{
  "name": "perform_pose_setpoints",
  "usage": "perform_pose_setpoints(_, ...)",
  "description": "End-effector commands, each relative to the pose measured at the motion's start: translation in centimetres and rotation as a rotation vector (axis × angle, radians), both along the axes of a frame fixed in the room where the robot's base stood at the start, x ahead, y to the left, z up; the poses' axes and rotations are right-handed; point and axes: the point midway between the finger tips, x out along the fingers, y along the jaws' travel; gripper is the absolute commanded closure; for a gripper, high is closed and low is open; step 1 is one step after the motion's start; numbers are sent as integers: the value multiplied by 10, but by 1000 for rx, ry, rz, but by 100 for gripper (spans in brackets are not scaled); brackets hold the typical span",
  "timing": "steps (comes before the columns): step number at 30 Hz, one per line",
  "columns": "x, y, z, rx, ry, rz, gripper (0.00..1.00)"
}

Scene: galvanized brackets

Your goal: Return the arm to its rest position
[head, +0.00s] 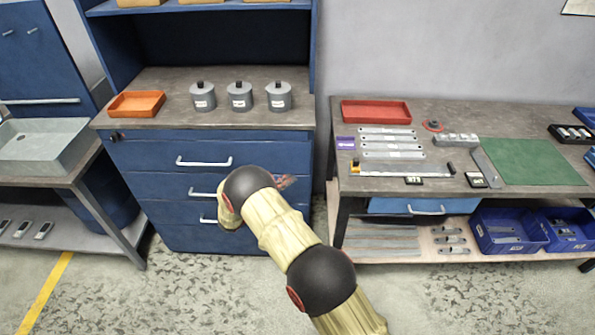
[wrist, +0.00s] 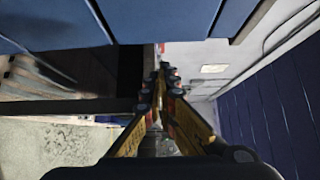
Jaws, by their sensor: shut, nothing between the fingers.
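My arm (head: 280,228) reaches up from the lower right in the head view and bends in front of the blue drawer cabinet (head: 150,157). My gripper is hard to make out in the head view, mostly hidden by the arm. In the wrist view my gripper (wrist: 162,75) shows clearly, its yellow and black fingers converging to touching tips. It is shut with nothing between the fingers. Blue panels and a strip of floor surround it in that tilted view.
The cabinet top holds an orange tray (head: 137,104) and three grey canisters (head: 240,97). At right, a workbench (head: 440,190) carries a red tray (head: 376,111), metal parts and a green mat (head: 525,162). Blue bins (head: 508,232) sit below. A grey basin (head: 42,145) stands left. Speckled floor lies in front.

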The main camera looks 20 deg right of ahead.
Motion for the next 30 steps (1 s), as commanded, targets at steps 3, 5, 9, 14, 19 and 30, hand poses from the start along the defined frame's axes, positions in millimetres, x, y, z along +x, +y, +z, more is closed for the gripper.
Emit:
perform_pose_setpoints(3, -7, 18, 1, 1, 0, 2, 100)
perform_pose_setpoints(5, -9, 23, 0, 1, 0, 1, 100)
perform_pose_setpoints(9, -13, 31, 0, 0, 0, 0, 100)
perform_pose_setpoints(14, -14, 33, 0, 1, -2, -1, 100)
perform_pose_setpoints(19, -13, 33, -3, 53, -100, 3, 100)
perform_pose_setpoints(30, -108, 15, -72, 442, -566, -314, 100)
